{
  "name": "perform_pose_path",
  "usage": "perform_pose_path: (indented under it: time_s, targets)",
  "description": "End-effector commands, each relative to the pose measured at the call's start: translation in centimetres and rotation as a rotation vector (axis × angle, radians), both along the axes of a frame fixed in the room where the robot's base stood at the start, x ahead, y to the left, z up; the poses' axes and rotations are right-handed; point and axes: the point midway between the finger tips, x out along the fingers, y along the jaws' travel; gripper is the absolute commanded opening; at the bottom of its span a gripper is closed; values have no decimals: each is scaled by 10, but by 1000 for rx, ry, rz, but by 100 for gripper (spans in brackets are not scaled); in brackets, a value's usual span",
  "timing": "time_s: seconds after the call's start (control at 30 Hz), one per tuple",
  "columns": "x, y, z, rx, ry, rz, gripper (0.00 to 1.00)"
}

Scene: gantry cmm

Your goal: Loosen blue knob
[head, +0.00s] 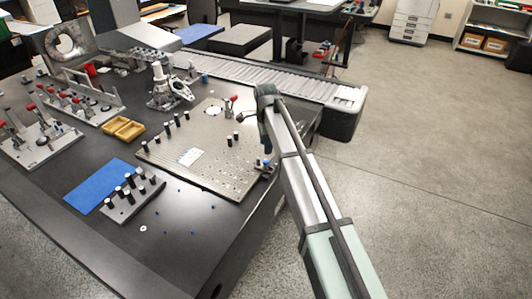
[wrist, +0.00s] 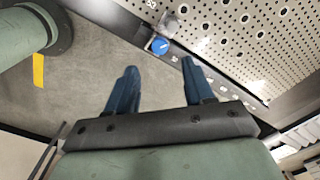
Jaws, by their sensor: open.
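The blue knob (wrist: 159,45) shows in the wrist view as a small round blue cap at the edge of the perforated metal plate (wrist: 228,30). The blue knob appears ahead of the gap between the fingertips, apart from both. In the head view my gripper (head: 267,146) hangs by the right edge of the perforated plate (head: 215,165), mostly behind my arm.
Open floor lies to the right.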

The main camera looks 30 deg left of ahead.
Motion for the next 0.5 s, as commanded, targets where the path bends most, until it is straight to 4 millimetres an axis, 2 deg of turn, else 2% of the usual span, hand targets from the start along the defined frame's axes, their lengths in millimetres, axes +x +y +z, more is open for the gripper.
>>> perform_pose_path:
  time_s: [0.03, 0.2, 0.5]
  targets:
    - [1, 0, 12, 1, -1, 0, 53]
    - [0, 0, 40, 1, -1, 0, 53]
    - [0, 0, 65, 0, 0, 0, 53]
